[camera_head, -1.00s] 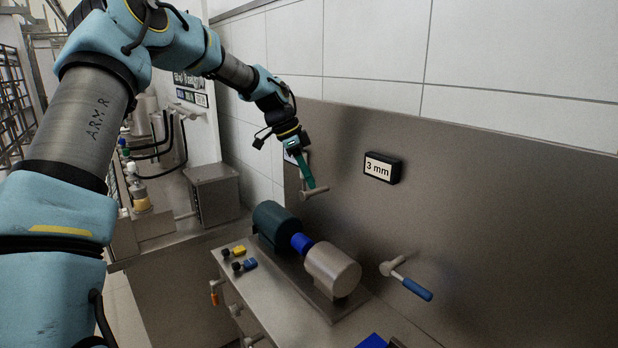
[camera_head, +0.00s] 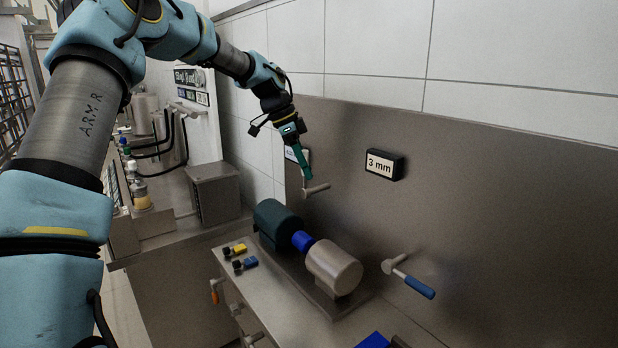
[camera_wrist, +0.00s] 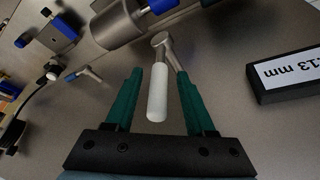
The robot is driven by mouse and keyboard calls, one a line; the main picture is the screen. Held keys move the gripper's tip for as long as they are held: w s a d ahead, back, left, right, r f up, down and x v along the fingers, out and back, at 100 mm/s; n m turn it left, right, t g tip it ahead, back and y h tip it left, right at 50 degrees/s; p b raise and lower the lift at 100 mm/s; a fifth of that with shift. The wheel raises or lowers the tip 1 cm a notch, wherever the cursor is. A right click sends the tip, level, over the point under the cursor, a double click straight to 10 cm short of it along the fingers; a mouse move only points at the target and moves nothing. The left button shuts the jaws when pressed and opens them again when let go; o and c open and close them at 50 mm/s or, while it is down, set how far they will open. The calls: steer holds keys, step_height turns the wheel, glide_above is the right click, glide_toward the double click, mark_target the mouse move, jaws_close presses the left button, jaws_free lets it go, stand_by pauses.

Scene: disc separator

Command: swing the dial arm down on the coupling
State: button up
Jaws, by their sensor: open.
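The blue coupling (camera_head: 301,241) sits between a dark green cylinder (camera_head: 276,224) and a silver cylinder (camera_head: 333,266) on the bench. A short wall lever (camera_head: 316,188) hangs above them, just below my gripper (camera_head: 307,178). In the wrist view this lever shows a white handle (camera_wrist: 157,95) on a metal hub, and it lies between the two green fingers of my open gripper (camera_wrist: 160,85). The fingers are not shut on it. A second lever with a blue handle (camera_head: 419,287) is on the wall at right. I cannot tell which lever is the dial arm.
A black "3 mm" box (camera_head: 384,164) is on the steel wall. A black box (camera_wrist: 285,75) reading "13 mm" is close right of the fingers in the wrist view. Small yellow (camera_head: 239,248) and blue (camera_head: 250,262) parts lie on the bench's left edge.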

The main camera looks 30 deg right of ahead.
steer(key=b+v, duration=0.2)
steer(key=v, duration=0.6)
steer(key=s+a+f+n+t+y+b, duration=0.1)
steer(key=s+a+f+n+y, duration=0.15)
steer(key=a+f+n, duration=0.65)
steer(key=s+a+f+n+t+y, duration=0.1)
steer(key=s+a+f+n, duration=0.25)
steer(key=a, duration=0.85)
steer(key=s+a+f+n, duration=0.3)
steer(key=s+a+n, duration=0.1)
steer(key=s+a, duration=0.2)
steer(key=s+a+f+n+t, duration=0.1)
steer(key=s+a+f+n, duration=0.3)
steer(key=a, duration=0.5)
steer(key=shift+s+a+n+b, duration=0.3)
steer(key=shift+s+n, duration=0.15)
steer(key=shift+s, duration=0.55)
steer(key=shift+s+d+y, duration=0.1)
steer(key=shift+s+y, duration=0.05)
steer(key=shift+y, duration=0.1)
